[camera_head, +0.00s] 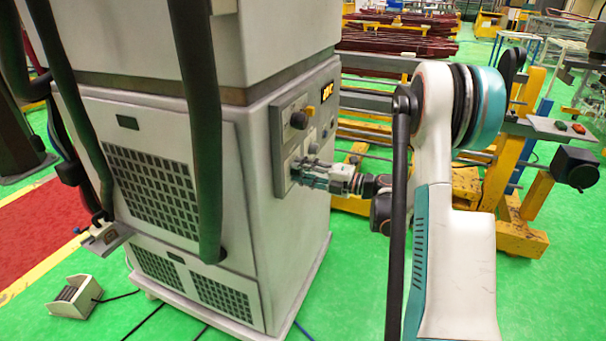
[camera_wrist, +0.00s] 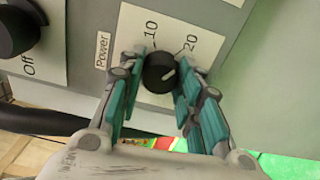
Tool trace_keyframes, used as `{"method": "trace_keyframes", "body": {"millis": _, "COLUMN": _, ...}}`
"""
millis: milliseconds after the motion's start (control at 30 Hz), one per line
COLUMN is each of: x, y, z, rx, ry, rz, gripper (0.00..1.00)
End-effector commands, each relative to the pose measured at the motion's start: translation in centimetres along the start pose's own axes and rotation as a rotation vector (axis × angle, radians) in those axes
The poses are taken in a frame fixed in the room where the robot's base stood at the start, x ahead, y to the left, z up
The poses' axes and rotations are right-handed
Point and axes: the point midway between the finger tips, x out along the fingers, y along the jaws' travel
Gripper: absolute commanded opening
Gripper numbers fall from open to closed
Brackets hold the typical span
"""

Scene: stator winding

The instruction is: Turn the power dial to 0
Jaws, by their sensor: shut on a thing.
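The power dial (camera_wrist: 160,74) is a round black knob on a white scale plate, beside a "Power" label (camera_wrist: 103,50). The numbers 10 and 20 show above it in the wrist view. A light pointer mark on the knob lies on its right side, toward the 20. No 0 mark shows. My gripper (camera_wrist: 166,70) has its teal-padded fingers on both sides of the dial and is shut on it. In the head view my gripper (camera_head: 318,174) reaches the machine's side panel from the right, and its fingers hide the dial.
A larger black knob (camera_wrist: 14,30) with an "Off" label sits left of the dial. The grey machine cabinet (camera_head: 262,200) carries an upper knob (camera_head: 299,120) and a lit orange display (camera_head: 327,91). Thick dark hoses (camera_head: 202,130) hang before it. Yellow frames (camera_head: 520,205) stand behind my arm.

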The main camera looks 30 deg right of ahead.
Motion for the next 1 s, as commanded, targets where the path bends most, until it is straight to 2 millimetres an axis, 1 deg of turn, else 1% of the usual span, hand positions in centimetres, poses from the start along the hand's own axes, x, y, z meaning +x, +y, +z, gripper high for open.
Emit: {"method": "trace_keyframes", "body": {"millis": 1000, "x": -0.02, "y": -0.31, "z": -0.03, "rx": -0.964, "ry": 0.003, "rz": -0.002, "gripper": 0.08}}
